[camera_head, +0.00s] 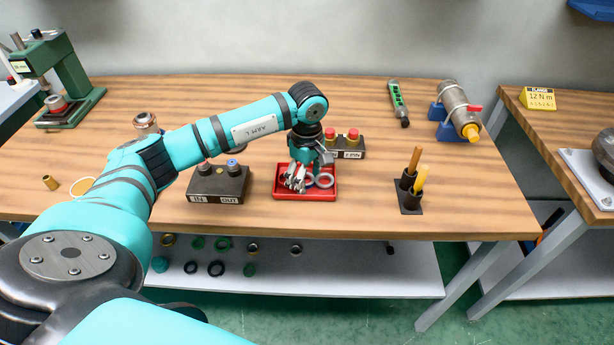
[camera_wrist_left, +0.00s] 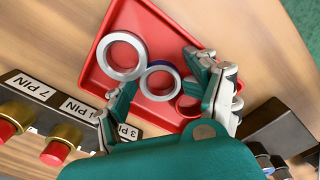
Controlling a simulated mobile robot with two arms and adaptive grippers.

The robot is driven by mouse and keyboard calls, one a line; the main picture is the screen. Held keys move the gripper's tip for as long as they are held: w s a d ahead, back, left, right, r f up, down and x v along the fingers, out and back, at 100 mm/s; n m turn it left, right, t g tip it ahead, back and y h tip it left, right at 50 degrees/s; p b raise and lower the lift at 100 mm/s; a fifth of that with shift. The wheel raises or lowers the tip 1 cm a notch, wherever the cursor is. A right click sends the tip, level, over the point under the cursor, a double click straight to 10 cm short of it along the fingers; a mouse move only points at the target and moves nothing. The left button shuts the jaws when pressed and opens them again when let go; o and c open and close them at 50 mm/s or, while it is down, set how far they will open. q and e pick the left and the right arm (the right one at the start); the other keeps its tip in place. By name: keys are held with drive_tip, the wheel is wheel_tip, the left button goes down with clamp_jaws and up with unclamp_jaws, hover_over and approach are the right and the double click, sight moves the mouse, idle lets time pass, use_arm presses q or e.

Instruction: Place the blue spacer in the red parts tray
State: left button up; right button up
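The red parts tray (camera_head: 308,197) lies on the wooden bench, and it also fills the middle of the left wrist view (camera_wrist_left: 160,30). In it I see a large silver ring (camera_wrist_left: 103,60) and a smaller ring (camera_wrist_left: 147,91) with a blue edge, which looks like the blue spacer. A small red ring (camera_wrist_left: 185,112) is partly hidden by a finger. My left gripper (camera_head: 297,181) is low over the tray. In the left wrist view its fingers (camera_wrist_left: 160,78) are spread apart, with the blue-edged ring showing between them and no clear grip on it. My right gripper is out of view.
A dark IN/OUT block (camera_head: 215,187) stands left of the tray. A pin block (camera_head: 349,146) with red-topped pins is close behind it. Bench between tray and holder is clear.

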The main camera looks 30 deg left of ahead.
use_arm(q)
drive_tip(key=shift+s+a, duration=0.1)
drive_tip(key=shift+s, duration=0.05)
drive_tip(key=shift+r+p, duration=0.3)
drive_tip(key=shift+p, duration=0.2)
drive_tip(key=shift+r, duration=0.35)
wheel_tip(320, 180, up, 12)
drive_tip(key=b, duration=0.1)
drive_tip(key=shift+f, duration=0.2)
drive_tip(key=shift+f, duration=0.1)
